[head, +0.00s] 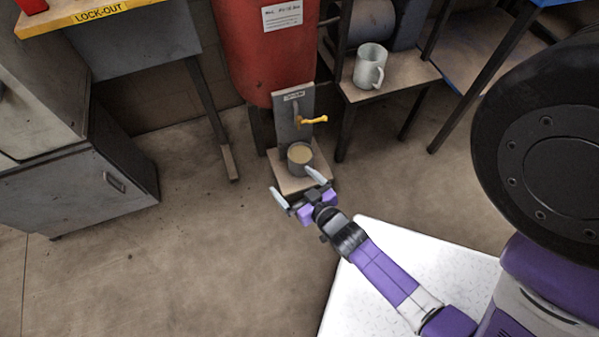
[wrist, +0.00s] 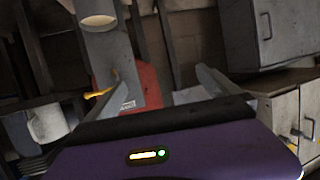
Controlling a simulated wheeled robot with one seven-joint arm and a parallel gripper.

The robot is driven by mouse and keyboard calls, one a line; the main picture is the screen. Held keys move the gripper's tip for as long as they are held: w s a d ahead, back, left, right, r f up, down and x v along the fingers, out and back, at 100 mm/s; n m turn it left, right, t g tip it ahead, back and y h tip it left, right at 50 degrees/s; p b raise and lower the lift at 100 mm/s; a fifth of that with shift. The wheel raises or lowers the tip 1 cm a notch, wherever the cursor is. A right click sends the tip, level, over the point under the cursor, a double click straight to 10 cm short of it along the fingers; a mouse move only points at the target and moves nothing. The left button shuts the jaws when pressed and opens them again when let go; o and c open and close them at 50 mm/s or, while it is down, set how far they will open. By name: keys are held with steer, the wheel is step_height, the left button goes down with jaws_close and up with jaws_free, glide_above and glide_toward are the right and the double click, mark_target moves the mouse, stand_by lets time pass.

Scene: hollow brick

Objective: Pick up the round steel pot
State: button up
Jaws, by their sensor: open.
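The round steel pot (head: 299,159) is a small grey cylinder with a pale tan surface inside its rim. It stands upright on a wooden base (head: 316,186), below a yellow tap (head: 312,121) on a grey upright panel. My gripper (head: 297,186) is open and empty, with its two fingers spread on the near side of the pot. I cannot tell from the head view whether a finger touches it. In the wrist view, which is upside down, the pot (wrist: 97,19) shows at the top, left of centre and partly cut off, apart from the fingers.
A red tank (head: 268,60) stands behind the tap panel. A white mug (head: 370,66) sits on a small table (head: 395,88) to the right. A grey cabinet (head: 85,190) stands at left. A white speckled surface (head: 400,260) lies below my arm. The floor at left is clear.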

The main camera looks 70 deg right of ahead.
steer(key=w+d+f+m+g+h+b, duration=0.15)
steer(key=d+f+b, duration=0.25)
steer(key=d+f, duration=0.5)
steer(key=m+g+h+b, duration=0.1)
steer(key=m+b, duration=0.1)
steer(key=b, duration=0.2)
glide_toward(296, 145)
steer(key=shift+n, duration=0.25)
steer(key=b+x, duration=0.3)
steer(key=x, duration=0.2)
steer(key=shift+f+b, duration=0.35)
steer(key=shift+f, duration=0.05)
steer(key=c, duration=1.6)
steer(key=shift+d+r, duration=0.1)
steer(key=shift+r, duration=0.05)
steer(key=shift+c, duration=1)
steer(key=shift+r, duration=0.2)
